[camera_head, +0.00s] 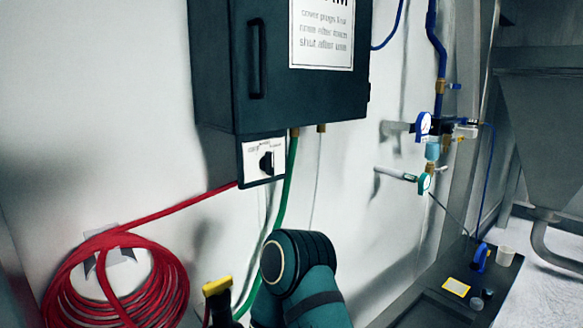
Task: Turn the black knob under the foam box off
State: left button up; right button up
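The foam box is a dark wall cabinet (218,75) at top centre, with a black vertical handle and a printed sign on its front. Under it is a small panel with a white face (251,161). The black knob (266,163) sits on the right part of that face. Its small labels are too blurred to read, so its setting is unclear. A dark teal link of one of my arms rises from the bottom edge, below the knob and apart from it. Neither gripper can be made out.
A coiled red hose (160,287) hangs at lower left. A green hose (285,190) runs down beside the panel. A yellow-topped black object (217,287) stands at the bottom. Blue pipework with gauges (424,126) is at right, above a dark bench (425,312). A grey hopper (545,130) stands far right.

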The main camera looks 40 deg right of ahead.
aim_at(267, 163)
jog(key=l+z, duration=0.15)
jog(key=z, duration=0.35)
jog(key=l+z, duration=0.15)
jog(key=z, duration=0.3)
jog(key=k, duration=0.5)
jog(key=i, duration=0.5)
